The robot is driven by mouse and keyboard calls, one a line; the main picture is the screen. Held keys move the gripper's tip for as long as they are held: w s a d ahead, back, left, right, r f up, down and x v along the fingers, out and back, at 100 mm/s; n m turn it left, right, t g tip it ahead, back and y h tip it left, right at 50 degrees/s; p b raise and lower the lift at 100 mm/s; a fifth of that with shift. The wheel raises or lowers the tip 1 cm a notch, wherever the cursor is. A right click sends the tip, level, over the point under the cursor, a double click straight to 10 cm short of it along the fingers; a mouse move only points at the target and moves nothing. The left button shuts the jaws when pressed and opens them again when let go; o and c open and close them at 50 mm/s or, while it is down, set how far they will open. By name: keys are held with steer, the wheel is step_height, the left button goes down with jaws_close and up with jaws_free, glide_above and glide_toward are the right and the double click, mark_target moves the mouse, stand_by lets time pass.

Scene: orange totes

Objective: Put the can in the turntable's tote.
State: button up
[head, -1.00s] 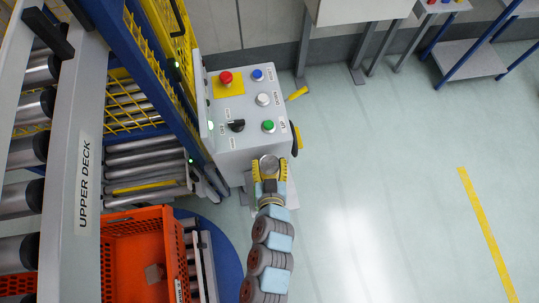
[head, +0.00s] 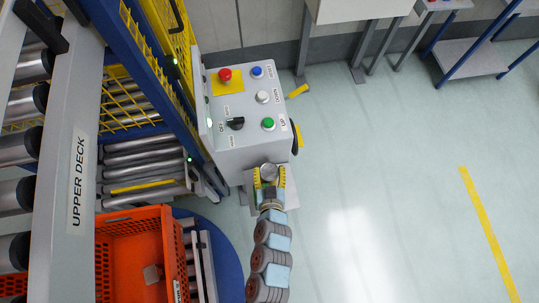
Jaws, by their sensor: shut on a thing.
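My gripper (head: 269,180) is at the lower middle of the head view, just in front of the control box. Its yellow-tipped fingers are shut on the can (head: 269,172), whose round grey top shows between them. The turntable (head: 222,245) is the blue disc at the lower left, with rollers on it. An orange tote (head: 137,221) stands on it, left of my gripper and apart from it. A small greyish block (head: 153,274) lies in the tote. The tote's lower part is cut off by the picture edge.
A grey control box (head: 252,135) with coloured buttons and a black knob stands just beyond my gripper. The upper deck rail (head: 80,150) and rollers fill the left side. Yellow mesh (head: 160,40) stands behind. The floor to the right is open.

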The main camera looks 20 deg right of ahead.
steer(key=shift+f, duration=0.1)
steer(key=o, duration=1.2)
steer(key=shift+o, duration=0.2)
steer(key=p+v, duration=0.1)
steer(key=v, duration=0.8)
steer(key=shift+w+a, duration=0.1)
steer(key=shift+s+a+r+p, duration=0.2)
steer(key=shift+s+r+p, duration=0.3)
steer(key=shift+s, duration=0.1)
steer(key=shift+p+v, duration=0.4)
steer(key=shift+v, duration=0.4)
